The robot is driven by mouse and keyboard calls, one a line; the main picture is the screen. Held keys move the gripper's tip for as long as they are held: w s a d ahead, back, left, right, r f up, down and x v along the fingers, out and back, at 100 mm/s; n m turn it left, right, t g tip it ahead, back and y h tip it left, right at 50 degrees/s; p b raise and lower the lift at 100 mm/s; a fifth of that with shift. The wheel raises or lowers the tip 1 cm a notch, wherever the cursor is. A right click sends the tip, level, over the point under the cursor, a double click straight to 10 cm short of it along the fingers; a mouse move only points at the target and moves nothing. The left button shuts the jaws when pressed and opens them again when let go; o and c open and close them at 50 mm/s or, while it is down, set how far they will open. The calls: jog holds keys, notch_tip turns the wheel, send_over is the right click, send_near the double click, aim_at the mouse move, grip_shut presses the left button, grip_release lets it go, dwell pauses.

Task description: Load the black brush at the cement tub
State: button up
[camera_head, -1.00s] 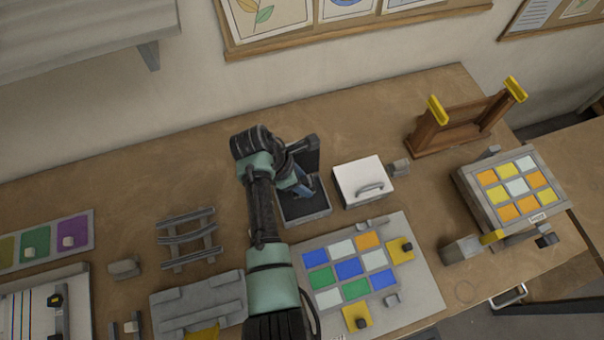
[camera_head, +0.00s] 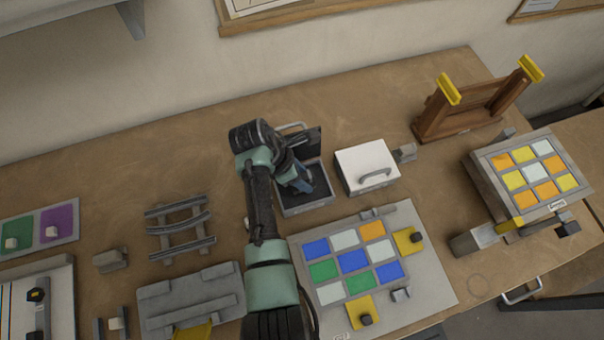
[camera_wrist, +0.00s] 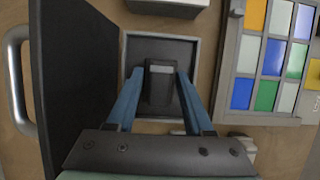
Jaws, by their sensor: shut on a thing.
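The cement tub (camera_head: 308,208) is a grey square tray with dark contents, standing mid-table with its dark lid (camera_head: 308,141) raised at the back. In the wrist view the tub (camera_wrist: 127,60) lies ahead of the fingers, and its lid (camera_wrist: 80,70) stands along the left side. My gripper (camera_head: 304,184) is over the tub. In the wrist view its blue fingers (camera_wrist: 160,85) are shut on the black brush (camera_wrist: 160,97), a dark block with a pale band at its far end. The brush's bristles are hidden, so I cannot tell whether they touch the cement.
A white box with a handle (camera_head: 364,160) stands close right of the tub. A panel of coloured tiles (camera_head: 425,270) lies in front. Grey rails (camera_head: 165,245) are at left. A brown wooden stand (camera_head: 462,118) and a tiled box (camera_head: 480,180) are at right. The table behind is clear.

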aim_at(311, 174)
jog(key=shift+f+b, duration=0.35)
jog(key=shift+f, duration=0.2)
dwell(0.8)
dwell(1.4)
notch_tip(311, 174, up, 7)
jog(key=p, duration=0.8)
dwell(0.9)
